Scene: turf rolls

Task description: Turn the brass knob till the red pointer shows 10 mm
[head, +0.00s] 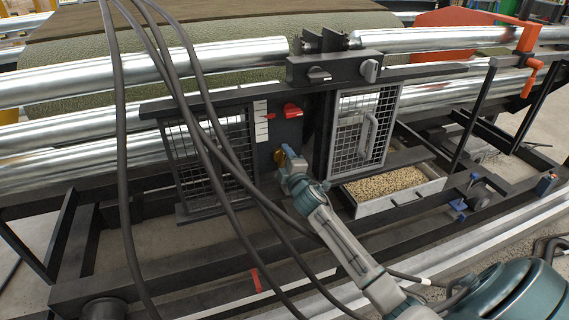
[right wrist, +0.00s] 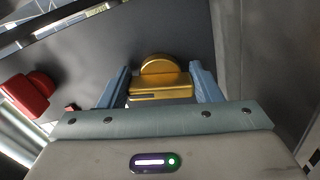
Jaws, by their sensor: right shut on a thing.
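The brass knob (head: 279,157) sits on the dark panel between the two mesh guards. My right gripper (head: 288,153) is at the knob and partly covers it in the head view. In the right wrist view, the brass knob (right wrist: 160,88) lies between the two blue fingers of my right gripper (right wrist: 161,72), which is shut on it. The white scale (head: 261,122) stands up and left of the knob. The small red pointer (head: 270,116) is at the scale's right edge, near its middle. The scale's numbers are too small to read. My left gripper is not in view.
A red knob (head: 292,110) sticks out above the brass one; this red knob (right wrist: 27,95) is at left in the right wrist view. Mesh guards (head: 212,150) flank the panel. Black cables hang across the front. A tray (head: 397,198) of granules is at right.

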